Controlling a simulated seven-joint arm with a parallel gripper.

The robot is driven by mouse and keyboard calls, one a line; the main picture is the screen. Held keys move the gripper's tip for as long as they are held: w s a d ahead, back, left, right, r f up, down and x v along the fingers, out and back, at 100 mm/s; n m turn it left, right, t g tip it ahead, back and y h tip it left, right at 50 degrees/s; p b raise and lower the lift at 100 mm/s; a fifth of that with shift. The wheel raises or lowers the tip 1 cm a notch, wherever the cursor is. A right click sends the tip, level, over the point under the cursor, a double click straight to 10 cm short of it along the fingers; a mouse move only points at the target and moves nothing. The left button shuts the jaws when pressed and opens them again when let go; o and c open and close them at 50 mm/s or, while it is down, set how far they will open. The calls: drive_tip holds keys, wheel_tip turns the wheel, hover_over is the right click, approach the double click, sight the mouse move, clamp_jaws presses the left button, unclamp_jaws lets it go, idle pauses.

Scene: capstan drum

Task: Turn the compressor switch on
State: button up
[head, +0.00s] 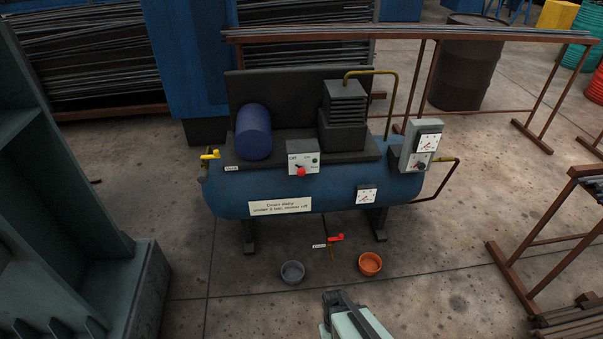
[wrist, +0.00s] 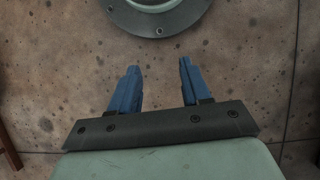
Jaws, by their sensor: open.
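The compressor (head: 230,195) is a blue horizontal tank on dark legs, in the middle of the head view. A pale switch box (head: 293,160) is on its front, below the black motor and pump plate. The box has a red knob (head: 300,171) low in its middle and a small green spot to the right. The lettering is too small to read, and I cannot tell the knob's setting. My gripper (wrist: 158,72) is open and empty, with two blue fingers apart over bare floor in the wrist view. In the head view it is at the bottom, well in front of the compressor.
A red-handled drain valve (head: 335,238) hangs under the tank. A grey bowl (head: 292,272) and an orange bowl (head: 370,264) stand on the floor. A yellow valve (head: 210,155) is at the left end, a gauge box (head: 410,150) at the right. Steel racks flank both sides.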

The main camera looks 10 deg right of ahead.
drive_tip(key=shift+o, duration=1.3)
drive_tip(key=w+a+r+t, duration=0.1)
drive_tip(key=w+a+t, duration=0.1)
drive_tip(key=w, duration=0.9)
drive_tip(key=w+a+r+t, duration=0.1)
drive_tip(key=w+t, duration=0.3)
drive_tip(key=w, duration=0.8)
drive_tip(key=shift+a+r+y, duration=0.4)
drive_tip(key=shift+a, duration=0.25)
drive_tip(key=t, duration=1.7)
approach(302, 173)
drive_tip(key=shift+m+h, duration=0.3)
drive_tip(key=w, duration=1.1)
drive_tip(key=shift+a+f, duration=0.1)
drive_tip(key=shift+a, duration=0.15)
drive_tip(key=shift+s, duration=0.1)
drive_tip(key=shift+c, duration=0.4)
drive_tip(key=c, duration=0.9)
